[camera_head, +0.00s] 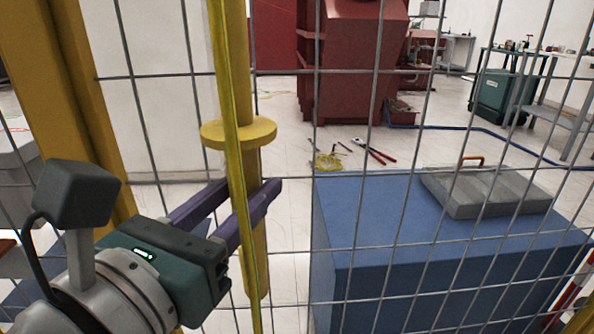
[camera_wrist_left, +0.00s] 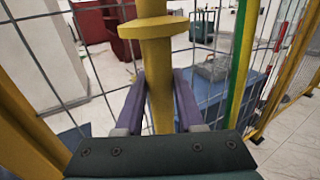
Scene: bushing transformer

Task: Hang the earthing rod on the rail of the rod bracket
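The earthing rod (camera_head: 238,90) is a thick yellow rod with a wide round collar (camera_head: 239,133). It stands nearly upright in front of the wire mesh, its rounded lower end in view and its top out of frame. My left gripper (camera_head: 252,195) has its purple fingers on both sides of the rod just below the collar. In the left wrist view, the fingers (camera_wrist_left: 160,95) lie close against the rod (camera_wrist_left: 158,60), one on each side. I cannot make out the rod bracket or its rail. My right gripper is not in view.
Wire mesh (camera_head: 316,140) with a yellow post (camera_head: 60,80) spans the scene. A thin yellow-green strip (camera_head: 231,90) runs along the rod. Behind the mesh are a blue box (camera_head: 400,235) with a grey case (camera_head: 487,190), a red machine (camera_head: 350,60) and tools on the floor.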

